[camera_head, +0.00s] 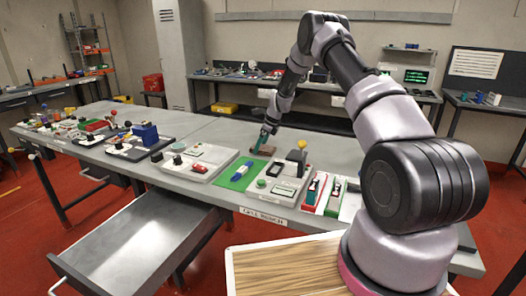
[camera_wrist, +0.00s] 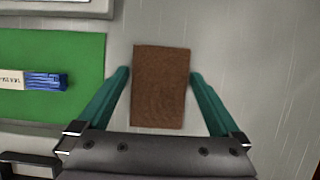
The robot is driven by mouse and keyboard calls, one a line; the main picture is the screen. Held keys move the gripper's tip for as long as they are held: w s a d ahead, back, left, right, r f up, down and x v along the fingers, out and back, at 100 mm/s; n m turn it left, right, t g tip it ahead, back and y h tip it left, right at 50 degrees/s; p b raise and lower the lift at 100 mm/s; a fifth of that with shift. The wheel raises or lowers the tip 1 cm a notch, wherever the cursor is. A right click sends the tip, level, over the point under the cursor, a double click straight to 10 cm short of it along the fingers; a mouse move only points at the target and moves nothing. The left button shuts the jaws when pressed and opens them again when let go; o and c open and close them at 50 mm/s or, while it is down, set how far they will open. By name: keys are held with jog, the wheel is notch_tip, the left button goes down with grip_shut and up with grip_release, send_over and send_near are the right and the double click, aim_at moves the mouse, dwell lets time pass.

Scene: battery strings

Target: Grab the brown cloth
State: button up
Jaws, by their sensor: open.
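The brown cloth (camera_wrist: 161,88) lies flat on the grey table as a small upright rectangle in the wrist view. In the head view the cloth (camera_head: 263,150) shows as a small brown patch at the tip of my arm. My gripper (camera_wrist: 160,75) is open, with one teal finger on each side of the cloth and a gap of bare table between each finger and the cloth's edge. My gripper (camera_head: 267,137) points down at the cloth in the head view. How high the fingertips are above the table I cannot tell.
A green mat (camera_wrist: 50,105) with a blue object (camera_wrist: 46,81) lies left of the cloth. A grey panel (camera_head: 285,183) with a dark and yellow post stands in front. The table right of the cloth is bare. An open drawer (camera_head: 140,245) juts out at the front left.

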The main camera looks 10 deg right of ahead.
jog(key=shift+f, duration=0.15)
jog(key=c, duration=1.1)
